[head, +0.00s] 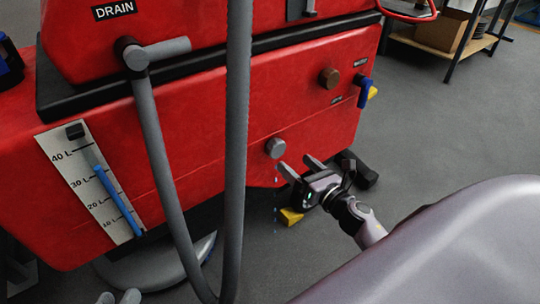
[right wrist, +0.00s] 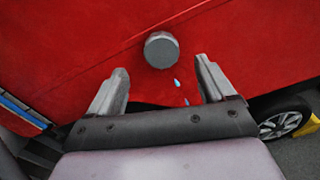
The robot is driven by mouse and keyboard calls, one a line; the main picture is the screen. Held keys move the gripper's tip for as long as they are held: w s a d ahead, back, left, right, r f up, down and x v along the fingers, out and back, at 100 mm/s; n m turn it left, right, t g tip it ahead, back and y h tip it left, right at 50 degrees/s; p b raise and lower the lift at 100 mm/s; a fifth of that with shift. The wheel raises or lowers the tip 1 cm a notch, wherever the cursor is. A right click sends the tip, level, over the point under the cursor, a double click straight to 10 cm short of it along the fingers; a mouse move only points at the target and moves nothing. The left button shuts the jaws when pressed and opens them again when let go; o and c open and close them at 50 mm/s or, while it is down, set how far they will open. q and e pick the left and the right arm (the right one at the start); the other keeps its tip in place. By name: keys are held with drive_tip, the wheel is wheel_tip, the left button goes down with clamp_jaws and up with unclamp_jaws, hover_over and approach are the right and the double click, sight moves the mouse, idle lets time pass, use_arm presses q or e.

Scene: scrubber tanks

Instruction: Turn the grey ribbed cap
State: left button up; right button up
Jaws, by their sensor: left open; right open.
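The grey ribbed cap (head: 275,148) sits on the lower red tank's front face, and blue drops hang below it. In the right wrist view the cap (right wrist: 161,50) shows as a round grey knob just beyond the fingertips, roughly centred between them. My right gripper (head: 297,165) is open and empty, just right of and below the cap, apart from it. Its two fingers also show in the right wrist view (right wrist: 161,72).
A brown cap (head: 329,78) and a blue valve handle (head: 364,92) are higher up on the right of the red tank (head: 210,130). A grey drain hose (head: 237,150) hangs left of the cap. A level gauge (head: 90,180) is at the left.

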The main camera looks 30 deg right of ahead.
sight(279, 150)
drive_tip(key=shift+n, duration=0.4)
drive_tip(key=shift+w+a+f+b, duration=0.15)
drive_tip(key=shift+w+b, duration=0.15)
drive_tip(key=shift+w, duration=1.7)
drive_tip(key=shift+w+a+f+b, duration=0.15)
drive_tip(key=shift+w+b, duration=0.1)
drive_tip(key=shift+w, duration=1.7)
drive_tip(key=shift+r, duration=0.1)
drive_tip(key=shift+c, duration=0.3)
drive_tip(key=c, duration=1)
